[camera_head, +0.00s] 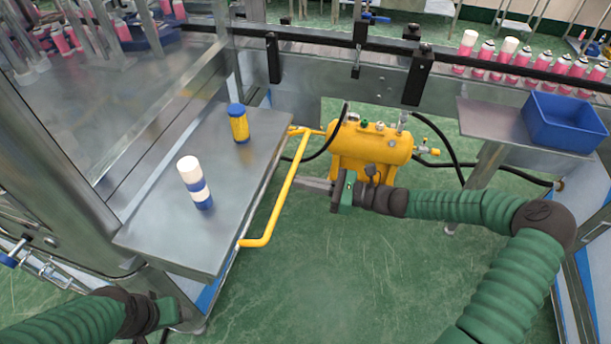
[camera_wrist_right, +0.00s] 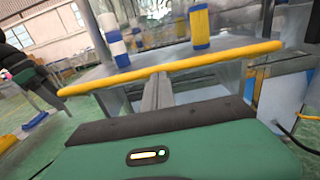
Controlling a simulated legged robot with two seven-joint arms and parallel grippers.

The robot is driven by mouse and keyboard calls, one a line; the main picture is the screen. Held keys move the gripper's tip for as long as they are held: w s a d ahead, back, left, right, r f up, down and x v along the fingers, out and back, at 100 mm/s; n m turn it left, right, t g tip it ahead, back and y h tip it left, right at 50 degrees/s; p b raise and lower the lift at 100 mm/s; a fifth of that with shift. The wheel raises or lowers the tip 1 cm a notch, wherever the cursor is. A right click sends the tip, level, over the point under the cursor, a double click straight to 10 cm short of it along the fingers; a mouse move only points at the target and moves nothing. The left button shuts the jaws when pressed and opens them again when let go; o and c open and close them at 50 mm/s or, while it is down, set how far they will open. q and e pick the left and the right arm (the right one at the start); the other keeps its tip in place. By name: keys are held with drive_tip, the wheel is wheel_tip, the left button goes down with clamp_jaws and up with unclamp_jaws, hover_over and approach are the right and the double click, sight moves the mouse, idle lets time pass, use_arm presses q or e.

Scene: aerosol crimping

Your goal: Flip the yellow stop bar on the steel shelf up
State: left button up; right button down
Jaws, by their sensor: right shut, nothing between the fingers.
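The yellow stop bar (camera_head: 276,192) runs along the right long edge of the steel shelf (camera_head: 228,215), standing off that edge, with bent ends toward the shelf. My right gripper (camera_head: 306,184) is shut and empty, just right of the bar, its fingers pointing at it. In the right wrist view the bar (camera_wrist_right: 190,63) crosses in front of the shelf edge, and the shut fingers (camera_wrist_right: 158,88) show just below it; contact cannot be told. My left gripper (camera_head: 166,312) is at the lower left by the shelf's near end, its fingertips not clearly seen.
A white-and-blue cylinder (camera_head: 195,183) and a yellow can with blue cap (camera_head: 238,122) stand on the shelf. A yellow tank (camera_head: 365,146) with hoses is behind my right gripper. A blue bin (camera_head: 563,122) sits on a side shelf at right. Green floor lies open below.

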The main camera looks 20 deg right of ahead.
drive_tip(key=r+g+h+p, duration=0.1)
drive_tip(key=r+p, duration=0.1)
drive_tip(key=p, duration=0.3)
drive_tip(key=a+r+g+h+p, duration=0.1)
drive_tip(key=r+h+p, duration=0.1)
drive_tip(key=p, duration=0.2)
drive_tip(key=w+a+r+h+p, duration=0.1)
drive_tip(key=r+p, duration=0.1)
drive_tip(key=p, duration=0.3)
drive_tip(key=shift+w+g+p, duration=0.1)
drive_tip(key=shift+g+p, duration=0.2)
drive_tip(key=shift+g, duration=0.1)
drive_tip(key=w+a+g+h+p, duration=0.1)
drive_tip(key=p, duration=0.3)
drive_tip(key=w+a+r+g+h+p, duration=0.1)
drive_tip(key=h+p, duration=0.1)
drive_tip(key=p, duration=0.2)
drive_tip(key=a+h+p, duration=0.1)
drive_tip(key=a+p, duration=0.1)
drive_tip(key=p, duration=0.1)
drive_tip(key=shift+w+r+g+h+p, duration=0.25)
drive_tip(key=shift+w+g+h+p, duration=0.05)
drive_tip(key=shift+w+g+p, duration=0.1)
